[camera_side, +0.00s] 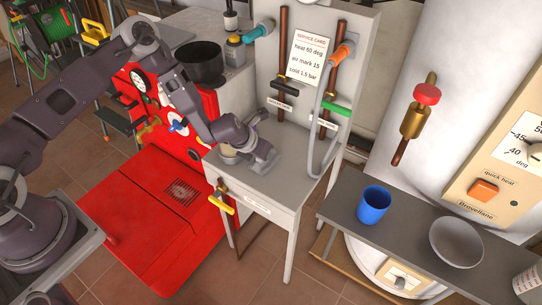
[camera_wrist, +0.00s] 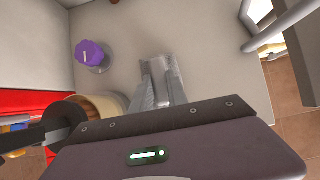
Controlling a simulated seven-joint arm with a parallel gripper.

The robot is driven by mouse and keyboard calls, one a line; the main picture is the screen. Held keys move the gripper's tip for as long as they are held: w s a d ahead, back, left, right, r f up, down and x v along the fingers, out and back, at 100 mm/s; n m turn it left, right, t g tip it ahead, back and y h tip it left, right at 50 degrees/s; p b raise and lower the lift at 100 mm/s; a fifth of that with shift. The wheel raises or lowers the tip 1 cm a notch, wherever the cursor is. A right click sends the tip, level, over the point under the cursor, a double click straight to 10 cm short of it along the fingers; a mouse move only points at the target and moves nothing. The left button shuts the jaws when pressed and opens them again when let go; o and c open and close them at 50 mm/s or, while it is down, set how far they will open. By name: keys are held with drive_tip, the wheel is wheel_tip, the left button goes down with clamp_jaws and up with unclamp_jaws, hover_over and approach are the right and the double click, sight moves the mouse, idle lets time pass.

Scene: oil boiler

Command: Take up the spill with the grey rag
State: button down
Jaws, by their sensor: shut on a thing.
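My gripper (camera_wrist: 161,85) is low over the small grey-white table (camera_side: 285,190), its fingers pointing down at the top. In the wrist view its fingers are shut on a small grey piece (camera_wrist: 158,68), which looks like the grey rag; it is mostly hidden between the fingers. In the side view my wrist covers the fingertips and the rag. I cannot make out the spill in either view; the table top (camera_wrist: 215,65) around the fingers looks plain grey.
A purple-capped thing (camera_wrist: 90,53) and a tan round container (camera_wrist: 100,108) stand left of the fingers in the wrist view. A grey pipe (camera_side: 318,130) comes down at the table's right. The red boiler (camera_side: 150,220) is left; a blue cup (camera_side: 373,205) and grey bowl (camera_side: 456,242) are right.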

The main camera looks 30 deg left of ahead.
drive_tip(key=shift+r, duration=3.9)
